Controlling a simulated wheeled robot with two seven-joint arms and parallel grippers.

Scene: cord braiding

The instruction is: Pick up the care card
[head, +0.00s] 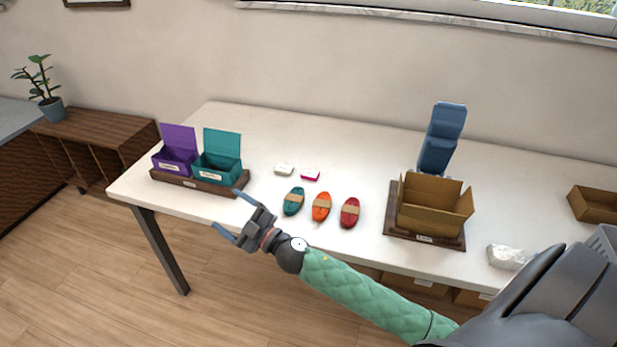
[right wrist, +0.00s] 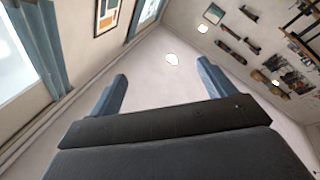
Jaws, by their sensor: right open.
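Two small flat items lie near the middle of the white table: a whitish one (head: 284,169) and a white-and-pink one (head: 310,175). Either may be the care card; they are too small to tell. My right gripper (head: 225,209) is open and empty at the table's front edge, to the left of and nearer than both items, its fingers pointing left. In the right wrist view its two blue fingers (right wrist: 162,92) stand wide apart with nothing between them. My left gripper is not in view.
Teal (head: 293,201), orange (head: 321,206) and red (head: 350,212) cord bundles lie in front of the small items. Purple (head: 177,143) and teal (head: 220,143) open boxes stand left. An open cardboard box (head: 434,212) and a blue upright object (head: 442,135) stand right. The table's back is clear.

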